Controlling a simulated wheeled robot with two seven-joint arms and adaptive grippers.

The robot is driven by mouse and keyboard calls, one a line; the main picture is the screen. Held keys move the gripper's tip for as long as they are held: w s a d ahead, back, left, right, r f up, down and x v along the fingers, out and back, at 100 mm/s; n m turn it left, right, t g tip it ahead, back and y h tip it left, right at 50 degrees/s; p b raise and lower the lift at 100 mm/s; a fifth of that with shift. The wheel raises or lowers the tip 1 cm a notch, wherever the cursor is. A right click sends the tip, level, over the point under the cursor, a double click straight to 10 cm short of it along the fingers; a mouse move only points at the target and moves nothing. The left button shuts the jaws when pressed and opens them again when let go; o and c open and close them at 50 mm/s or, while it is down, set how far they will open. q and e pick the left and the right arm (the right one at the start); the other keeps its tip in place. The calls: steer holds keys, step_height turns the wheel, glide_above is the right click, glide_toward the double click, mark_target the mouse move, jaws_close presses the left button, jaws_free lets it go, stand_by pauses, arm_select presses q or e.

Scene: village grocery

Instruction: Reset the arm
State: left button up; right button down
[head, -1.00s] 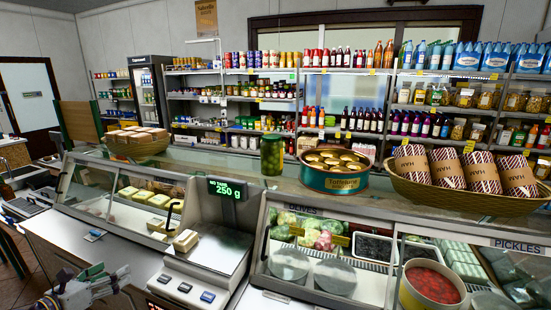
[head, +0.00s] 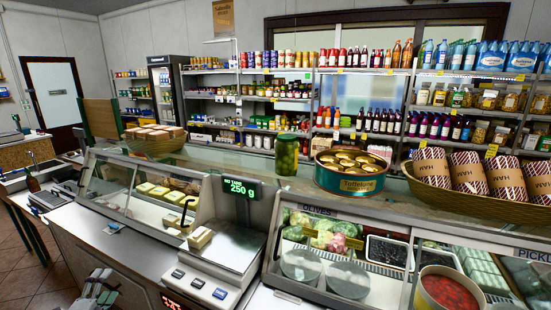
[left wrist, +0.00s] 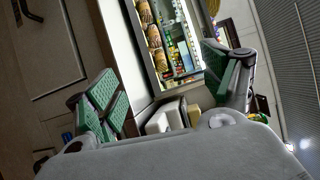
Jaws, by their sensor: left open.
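My left gripper (head: 97,289) shows at the bottom left of the head view, low in front of the counter. In the left wrist view the left gripper (left wrist: 163,90) has its green-padded fingers wide apart, with nothing between them. My right gripper is in neither view. A pale block (head: 200,237) lies on the weighing scale (head: 232,247), whose display reads 250 g. The left gripper is apart from the block and the scale.
The glass display counter (head: 130,205) runs across the view. A jar (head: 286,155), a round green tin (head: 350,184) and a basket of striped packs (head: 435,191) stand on top. Floor (head: 30,270) shows at the far left.

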arm_select(q)
steer(key=s+a+f+n+g+y, duration=0.1)
steer(key=s+f+n+g, duration=0.3)
steer(key=f, duration=0.7)
steer(key=s+f+n+g+y, duration=0.1)
steer(key=s+f+n, duration=0.3)
steer(key=f, duration=0.8)
steer(key=s+d+f+n+g, duration=0.3)
steer(key=s+f, duration=0.3)
steer(key=f, duration=0.3)
steer(key=s+d+f+n+g, duration=0.25)
steer(key=s+f, duration=0.35)
steer(key=f, duration=0.3)
steer(key=s+d+f+n+g+h, duration=0.1)
steer(key=s+d+f+g+h, duration=0.1)
steer(key=s+d+f, duration=0.7)
steer(key=s+d+f+n+g+h, duration=0.1)
steer(key=s+d+f+g+h, duration=0.15)
steer(key=s+d+f, duration=0.7)
steer(key=s+d+r+g, duration=0.1)
steer(key=s+d, duration=0.7)
steer(key=d, duration=0.2)
steer(key=shift+d+m, duration=0.15)
steer(key=shift+m, duration=0.3)
steer(key=shift+w+r+h, duration=0.1)
steer(key=shift+h, duration=0.15)
